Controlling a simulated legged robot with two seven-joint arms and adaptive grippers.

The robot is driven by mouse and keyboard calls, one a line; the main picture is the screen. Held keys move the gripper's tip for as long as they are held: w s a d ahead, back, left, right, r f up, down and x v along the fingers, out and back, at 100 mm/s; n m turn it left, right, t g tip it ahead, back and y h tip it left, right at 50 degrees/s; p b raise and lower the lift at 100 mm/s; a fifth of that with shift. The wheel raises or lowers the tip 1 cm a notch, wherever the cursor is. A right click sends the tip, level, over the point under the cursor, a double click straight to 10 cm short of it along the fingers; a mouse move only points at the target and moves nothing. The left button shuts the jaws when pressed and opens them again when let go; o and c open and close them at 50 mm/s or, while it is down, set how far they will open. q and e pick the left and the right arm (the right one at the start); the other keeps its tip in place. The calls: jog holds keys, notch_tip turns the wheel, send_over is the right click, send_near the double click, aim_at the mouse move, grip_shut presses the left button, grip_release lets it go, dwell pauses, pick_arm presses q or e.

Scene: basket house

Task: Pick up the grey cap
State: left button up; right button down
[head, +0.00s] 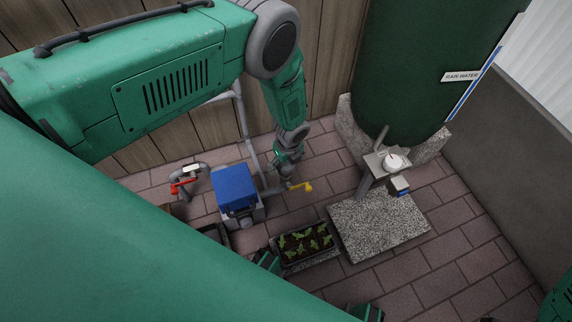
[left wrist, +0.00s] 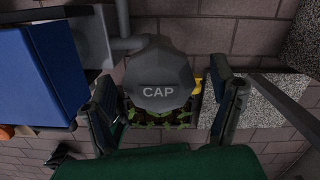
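The grey cap (left wrist: 157,92), a faceted disc marked "CAP", faces the camera in the left wrist view. It sits beside a grey pipe, between my left gripper's two fingers in the picture. My left gripper (left wrist: 166,112) is open, with a gap on each side of the cap; I see no contact. In the head view my left gripper (head: 286,168) points down beside the blue-topped box, and the cap is hidden or too small to make out there.
A blue-topped box (head: 234,188) stands close left of the gripper. A yellow handle (head: 302,187) is just right of it. A seedling tray (head: 285,259) lies in front. A stone slab (head: 375,237) and a rain water tank (head: 415,60) are to the right.

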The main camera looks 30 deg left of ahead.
pick_arm(q)
jog(key=c, duration=1)
